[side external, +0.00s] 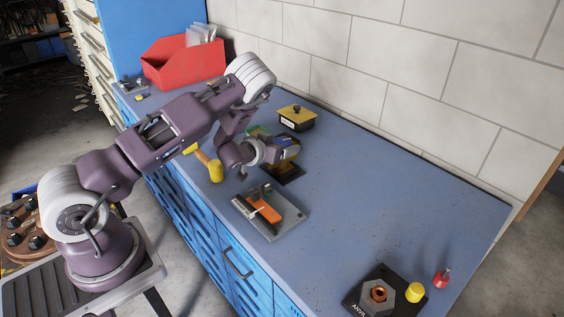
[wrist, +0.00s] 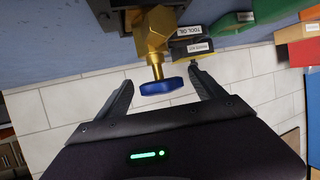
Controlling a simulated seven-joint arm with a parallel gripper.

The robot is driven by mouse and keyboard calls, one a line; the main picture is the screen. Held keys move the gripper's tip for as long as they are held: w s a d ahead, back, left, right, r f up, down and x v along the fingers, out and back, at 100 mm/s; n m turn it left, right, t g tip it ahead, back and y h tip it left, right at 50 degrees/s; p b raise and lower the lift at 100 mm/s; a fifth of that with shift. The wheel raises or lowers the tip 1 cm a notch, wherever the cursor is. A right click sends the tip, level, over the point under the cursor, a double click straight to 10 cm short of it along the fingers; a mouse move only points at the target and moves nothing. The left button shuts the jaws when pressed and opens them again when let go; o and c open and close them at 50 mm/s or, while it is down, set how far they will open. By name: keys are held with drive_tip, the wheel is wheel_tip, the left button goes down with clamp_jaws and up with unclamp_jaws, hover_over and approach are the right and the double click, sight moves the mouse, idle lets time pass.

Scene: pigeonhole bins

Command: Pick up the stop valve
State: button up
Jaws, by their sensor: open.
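The stop valve (wrist: 155,38) has a brass body and a blue handle (wrist: 161,86). In the wrist view it shows at top centre, with the handle pointing towards my gripper. My gripper (wrist: 162,92) is open, with one finger on each side of the blue handle and visible gaps between. In the side external view my gripper (side external: 268,153) is over the back half of the blue bench. It partly covers a brass-coloured part (side external: 287,164) above a dark base (side external: 291,177); details there are too small to tell.
A black box with a yellow top (side external: 297,117) stands behind, near the tiled wall. A yellow-headed mallet (side external: 216,171) and a grey plate with an orange item (side external: 264,208) are nearer. A red bin (side external: 182,65) stands far left. The right-middle bench (side external: 400,210) is clear.

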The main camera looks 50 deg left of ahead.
drive_tip(key=shift+w+a+f, duration=0.15)
drive_tip(key=shift+w+f, duration=0.1)
drive_tip(key=shift+w, duration=0.25)
clamp_jaws()
drive_tip(key=shift+r, duration=0.1)
